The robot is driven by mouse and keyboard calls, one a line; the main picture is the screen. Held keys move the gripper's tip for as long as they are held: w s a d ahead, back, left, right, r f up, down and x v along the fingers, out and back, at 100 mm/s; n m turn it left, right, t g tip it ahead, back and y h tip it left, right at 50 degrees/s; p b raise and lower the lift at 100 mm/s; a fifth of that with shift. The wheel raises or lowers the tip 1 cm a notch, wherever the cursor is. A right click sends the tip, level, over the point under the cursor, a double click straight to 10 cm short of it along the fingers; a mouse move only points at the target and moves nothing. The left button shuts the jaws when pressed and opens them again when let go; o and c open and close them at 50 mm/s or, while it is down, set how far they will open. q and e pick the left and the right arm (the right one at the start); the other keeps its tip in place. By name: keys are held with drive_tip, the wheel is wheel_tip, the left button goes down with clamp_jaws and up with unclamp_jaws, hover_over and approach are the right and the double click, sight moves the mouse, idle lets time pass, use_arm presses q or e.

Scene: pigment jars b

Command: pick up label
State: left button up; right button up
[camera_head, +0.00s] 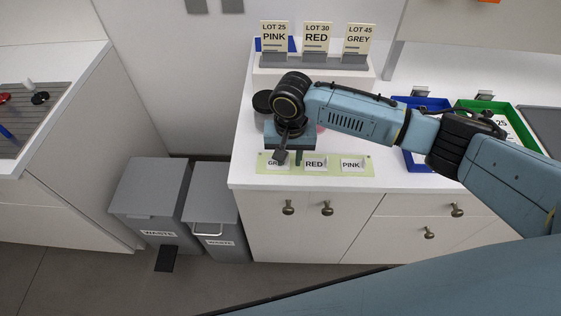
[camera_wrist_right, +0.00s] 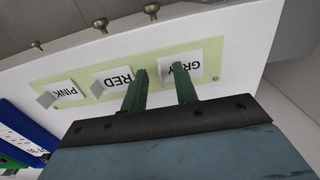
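My left gripper is not in view.
Lot cards PINK (camera_head: 274,37), RED (camera_head: 317,37) and GREY (camera_head: 359,39) stand on a raised white shelf behind. A dark-lidded jar (camera_head: 262,101) is beside my right wrist. Blue (camera_head: 411,163) and green (camera_head: 518,122) trays lie right. Grey waste bins (camera_head: 150,188) stand on the floor.

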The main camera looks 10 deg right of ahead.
drive_tip(key=shift+c, duration=0.4)
clamp_jaws()
